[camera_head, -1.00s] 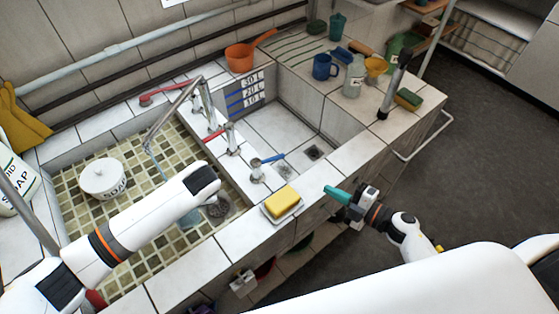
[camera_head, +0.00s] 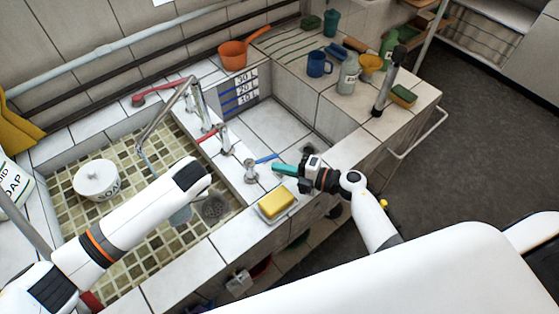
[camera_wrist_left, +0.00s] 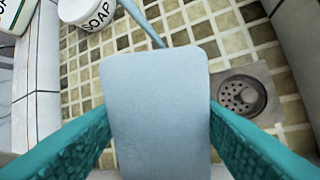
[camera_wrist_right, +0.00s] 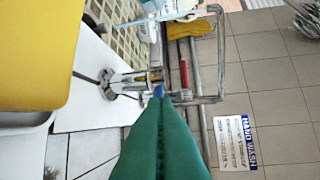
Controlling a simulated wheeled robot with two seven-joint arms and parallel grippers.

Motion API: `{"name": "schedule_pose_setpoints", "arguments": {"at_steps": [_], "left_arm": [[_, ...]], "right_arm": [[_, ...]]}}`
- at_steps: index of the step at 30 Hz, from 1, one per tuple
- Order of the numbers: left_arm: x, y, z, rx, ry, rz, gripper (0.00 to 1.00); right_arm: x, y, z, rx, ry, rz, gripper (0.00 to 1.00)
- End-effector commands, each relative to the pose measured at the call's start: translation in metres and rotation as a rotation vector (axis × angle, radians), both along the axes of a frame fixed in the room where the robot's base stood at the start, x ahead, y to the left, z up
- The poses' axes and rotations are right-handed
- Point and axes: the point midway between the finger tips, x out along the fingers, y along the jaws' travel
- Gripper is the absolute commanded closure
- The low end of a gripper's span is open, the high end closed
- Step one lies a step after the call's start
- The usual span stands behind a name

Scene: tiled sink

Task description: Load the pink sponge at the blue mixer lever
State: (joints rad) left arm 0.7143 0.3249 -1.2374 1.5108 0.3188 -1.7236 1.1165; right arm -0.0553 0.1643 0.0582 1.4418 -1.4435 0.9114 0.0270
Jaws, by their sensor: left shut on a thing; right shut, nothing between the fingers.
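The blue mixer lever (camera_head: 266,159) sticks out from a short tap on the ledge between the two basins. My right gripper (camera_head: 279,168) is shut and empty, its teal fingertips close to the lever's free end; contact is unclear. In the right wrist view the blue lever (camera_wrist_right: 158,91) shows just beyond the fingertips. My left gripper (camera_wrist_left: 158,115) is shut on a pale blue-grey block (camera_wrist_left: 155,95) above the left basin. No pink sponge is visible; a yellow sponge (camera_head: 276,201) lies on a white dish.
A drain (camera_head: 214,207) lies in the mosaic-tiled left basin, with a white soap pot (camera_head: 97,180) farther left. The faucet (camera_head: 190,100) and red lever (camera_head: 209,134) stand behind.

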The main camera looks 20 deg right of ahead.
Motion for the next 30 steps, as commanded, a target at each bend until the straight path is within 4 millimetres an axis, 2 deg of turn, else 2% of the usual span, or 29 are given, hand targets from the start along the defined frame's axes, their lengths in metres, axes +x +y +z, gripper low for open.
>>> {"name": "schedule_pose_setpoints", "arguments": {"at_steps": [6, 19, 23, 30], "left_arm": [[0.0, 0.0, 0.003, 0.0, 0.0, 0.0, 0.79], [0.0, 0.0, 0.001, 0.0, 0.0, 0.0, 0.79], [0.0, 0.0, -0.012, 0.0, 0.0, 0.0, 0.79], [0.0, 0.0, -0.052, 0.0, 0.0, 0.0, 0.79]], "right_arm": [[0.017, 0.001, -0.003, 0.002, 0.0, 0.001, 1.0], [0.019, 0.0, -0.005, 0.0, 0.0, 0.007, 1.0], [0.025, -0.002, -0.008, -0.005, -0.005, 0.066, 1.0], [0.04, -0.006, -0.012, -0.005, -0.003, 0.253, 1.0]]}}
